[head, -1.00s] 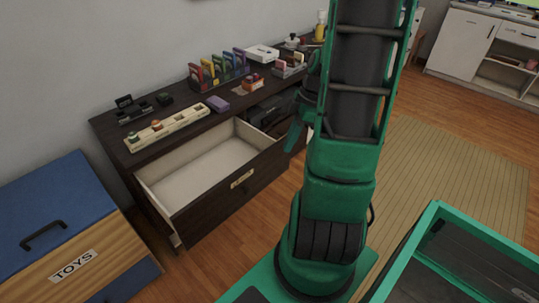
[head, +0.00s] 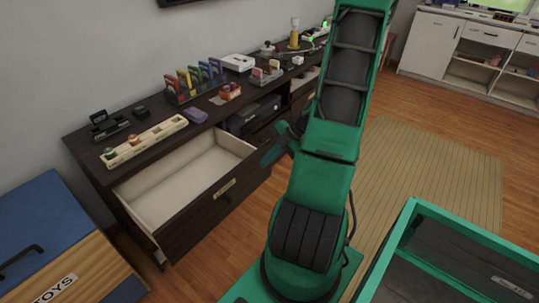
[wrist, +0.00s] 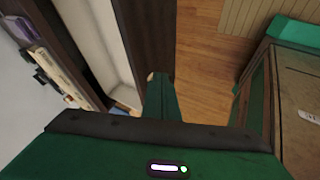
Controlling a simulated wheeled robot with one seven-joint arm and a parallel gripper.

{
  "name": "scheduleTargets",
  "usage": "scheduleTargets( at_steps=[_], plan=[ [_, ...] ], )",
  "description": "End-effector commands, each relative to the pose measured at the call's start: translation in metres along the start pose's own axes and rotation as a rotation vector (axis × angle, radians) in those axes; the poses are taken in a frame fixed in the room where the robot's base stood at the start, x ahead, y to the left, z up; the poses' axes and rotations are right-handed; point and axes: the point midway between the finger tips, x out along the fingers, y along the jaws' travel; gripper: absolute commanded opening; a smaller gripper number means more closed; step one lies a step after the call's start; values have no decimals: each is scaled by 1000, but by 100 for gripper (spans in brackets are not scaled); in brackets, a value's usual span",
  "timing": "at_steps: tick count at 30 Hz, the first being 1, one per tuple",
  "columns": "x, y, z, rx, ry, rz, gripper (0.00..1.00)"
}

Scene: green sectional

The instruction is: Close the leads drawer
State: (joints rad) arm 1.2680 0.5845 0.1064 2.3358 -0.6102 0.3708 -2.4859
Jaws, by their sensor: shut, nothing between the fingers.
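A dark wooden drawer (head: 215,203) with a pale, empty interior stands pulled out of the near end of the long dark cabinet. Its front carries a small brass label plate (head: 224,188), too small to read. In the wrist view the drawer front (wrist: 153,35) runs beside my fingers, with the pale interior to its left. My gripper (head: 268,158) is shut and empty, just right of the drawer front in the head view. Its fingertips (wrist: 157,77) show close to the front in the wrist view; contact cannot be told. The arm partly hides another open drawer (head: 303,82) farther along.
The cabinet top (head: 150,155) holds a cream tray, a purple block, coloured racks and other small items. A blue-lidded toy box (head: 40,225) stands at lower left. Bare wood floor and a beige rug (head: 430,185) lie to the right. A white cabinet (head: 430,40) stands behind.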

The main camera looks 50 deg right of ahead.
Motion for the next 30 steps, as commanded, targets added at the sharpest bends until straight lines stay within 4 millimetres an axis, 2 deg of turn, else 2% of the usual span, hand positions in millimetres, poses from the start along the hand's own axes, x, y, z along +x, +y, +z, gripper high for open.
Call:
scheduleTargets(
  at_steps=[3,7,15,30],
  plan=[
    [24,-1,-1,1,5,-2,0],
    [45,3,-1,-2,3,-1,0],
    [57,31,0,-1,1,0,0],
    [59,36,0,1,0,-1,0]
  ],
)
